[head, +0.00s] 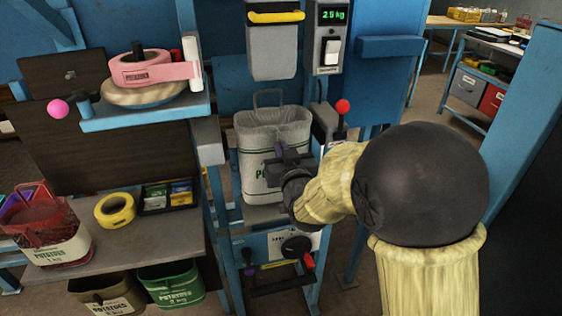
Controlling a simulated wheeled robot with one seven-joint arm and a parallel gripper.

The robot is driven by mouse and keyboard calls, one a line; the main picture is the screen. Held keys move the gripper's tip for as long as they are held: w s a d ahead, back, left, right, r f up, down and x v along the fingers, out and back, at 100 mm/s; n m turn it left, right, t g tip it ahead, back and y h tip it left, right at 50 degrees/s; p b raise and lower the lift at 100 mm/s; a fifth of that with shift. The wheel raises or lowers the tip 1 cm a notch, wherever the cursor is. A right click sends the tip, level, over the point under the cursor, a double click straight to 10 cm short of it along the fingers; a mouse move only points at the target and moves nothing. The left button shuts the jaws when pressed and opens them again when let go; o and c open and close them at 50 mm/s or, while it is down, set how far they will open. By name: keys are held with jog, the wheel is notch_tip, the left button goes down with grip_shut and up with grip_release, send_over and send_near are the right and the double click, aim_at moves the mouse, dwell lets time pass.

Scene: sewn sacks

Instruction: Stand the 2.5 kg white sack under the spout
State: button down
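The white sack (255,135) with green lettering stands upright on a small shelf in the blue frame, below the grey spout (272,55). Its mouth looks open and a handle loop rises at its back. My gripper (280,163) is in front of the sack's right part and overlaps it in the head view. The fingers are small and dark, and I cannot tell whether they are open, shut or touching the sack. My wrist hides the sack's lower right and part of its lettering. A display (332,15) above right reads 2.5 kg.
A red-knobbed lever (343,107) stands just right of the sack. A side shelf (150,240) at left holds a red sack (50,225) and yellow tape (115,210). Brown (107,295) and green sacks (172,284) are below. A blue post (525,110) is at right.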

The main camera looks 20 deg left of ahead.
notch_tip(320, 180, down, 4)
jog(key=shift+w+a+r, duration=0.1)
dwell(0.4)
jog(key=c, duration=2)
grip_release()
jog(key=shift+w, duration=0.1)
jog(key=o, duration=0.4)
